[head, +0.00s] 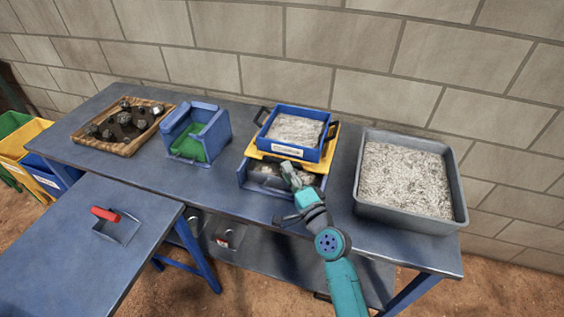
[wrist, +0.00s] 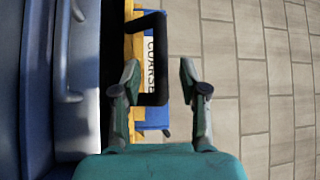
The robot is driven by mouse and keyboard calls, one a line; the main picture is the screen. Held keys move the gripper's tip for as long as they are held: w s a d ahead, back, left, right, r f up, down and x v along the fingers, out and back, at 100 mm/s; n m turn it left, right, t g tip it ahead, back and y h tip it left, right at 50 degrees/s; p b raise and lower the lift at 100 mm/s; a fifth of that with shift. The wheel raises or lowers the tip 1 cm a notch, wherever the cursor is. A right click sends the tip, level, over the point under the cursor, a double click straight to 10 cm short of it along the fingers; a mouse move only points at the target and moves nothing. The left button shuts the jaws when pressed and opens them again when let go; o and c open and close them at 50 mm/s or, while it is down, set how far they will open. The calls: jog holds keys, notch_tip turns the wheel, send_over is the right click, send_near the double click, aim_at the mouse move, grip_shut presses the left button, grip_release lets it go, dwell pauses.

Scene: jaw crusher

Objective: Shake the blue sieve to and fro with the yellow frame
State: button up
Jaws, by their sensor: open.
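The blue sieve (head: 312,154), full of pale grey grains, sits on top of the yellow frame (head: 257,153), with a black handle at its left and right ends. A blue tray (head: 252,183) with dark and pale stones stands under the frame. My gripper (head: 289,172) is in front of the sieve and frame in the head view, hiding part of the tray. In the wrist view my gripper (wrist: 160,76) is open and empty. A black handle (wrist: 151,98) shows between and beyond the fingers, with the yellow frame (wrist: 131,45) beside it. I cannot tell whether they touch.
A grey tub (head: 455,205) of pale grains stands at the right. A blue box (head: 215,130) with a green inside and a wooden tray (head: 125,148) of dark rocks stand at the left. A brick wall (head: 420,60) runs behind the bench.

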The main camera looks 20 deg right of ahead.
aim_at(281, 160)
jog(key=shift+x, duration=2.35)
grip_shut()
